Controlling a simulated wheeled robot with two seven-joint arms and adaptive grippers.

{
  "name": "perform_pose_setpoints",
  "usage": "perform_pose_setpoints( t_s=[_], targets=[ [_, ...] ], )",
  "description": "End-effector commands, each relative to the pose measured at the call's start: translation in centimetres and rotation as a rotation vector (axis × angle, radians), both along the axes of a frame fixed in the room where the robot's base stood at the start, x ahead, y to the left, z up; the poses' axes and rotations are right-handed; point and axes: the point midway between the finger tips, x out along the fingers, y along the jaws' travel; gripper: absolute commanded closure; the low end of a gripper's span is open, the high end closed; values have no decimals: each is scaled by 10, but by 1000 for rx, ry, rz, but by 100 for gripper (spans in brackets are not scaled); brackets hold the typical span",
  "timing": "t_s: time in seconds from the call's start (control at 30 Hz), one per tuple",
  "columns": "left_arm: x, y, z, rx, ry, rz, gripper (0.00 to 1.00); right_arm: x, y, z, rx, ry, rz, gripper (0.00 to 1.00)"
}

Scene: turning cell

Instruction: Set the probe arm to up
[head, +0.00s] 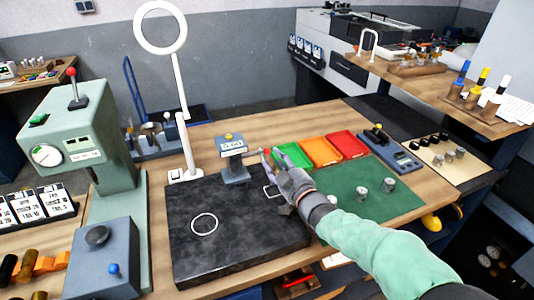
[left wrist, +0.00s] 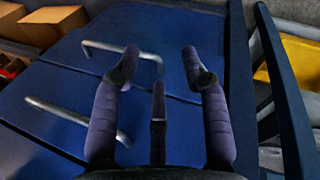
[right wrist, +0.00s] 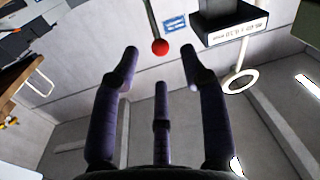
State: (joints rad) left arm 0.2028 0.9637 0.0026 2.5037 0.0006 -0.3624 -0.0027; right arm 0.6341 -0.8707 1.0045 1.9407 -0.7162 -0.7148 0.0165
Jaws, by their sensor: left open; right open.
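The gauge (head: 231,145), with its small display, stands on a post at the back of the black surface plate (head: 240,250). In the right wrist view the gauge (right wrist: 235,22) is at the upper right, its display upside down. A thin rod with a red ball (right wrist: 160,47) hangs beside it; it looks like the probe arm. My right gripper (head: 268,160) is just right of the gauge. In the right wrist view it is open (right wrist: 160,65), with the ball between and beyond its fingertips, apparently untouched. My left gripper (left wrist: 160,60) is open and empty, away from the gauge.
A white ring lamp (head: 160,28) stands behind the plate. Green, orange and red trays (head: 320,151) and a green mat (head: 350,195) lie to the right. A green machine (head: 80,140) stands left. Blue drawers with metal handles (left wrist: 70,110) lie below my left gripper.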

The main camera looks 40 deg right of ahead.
Motion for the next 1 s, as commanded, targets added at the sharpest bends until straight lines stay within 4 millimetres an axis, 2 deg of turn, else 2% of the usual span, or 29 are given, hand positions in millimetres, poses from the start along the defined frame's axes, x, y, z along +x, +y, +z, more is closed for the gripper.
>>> perform_pose_setpoints(
  t_s=[0.1, 0.33, 0.5, 0.8, 0.97, 1.0],
  targets=[
    [0, 0, -6, 0, 0, 0, 55, 20, -3, -2, 1, -1, 2, 56],
    [0, 0, -11, 0, -1, 0, 55, 47, -9, -1, 1, 0, 1, 56],
    [0, 0, -13, 0, -1, 0, 55, 56, -11, -1, 2, 0, 0, 56],
    [0, 0, -13, 0, -1, 0, 55, 57, -12, 0, 1, 1, -1, 56],
    [0, 0, -13, 0, -1, 0, 55, 57, -11, 0, 1, 0, -1, 100],
    [0, 0, -13, 0, -1, 0, 55, 57, -11, 0, 1, 0, 0, 100]
  ],
)
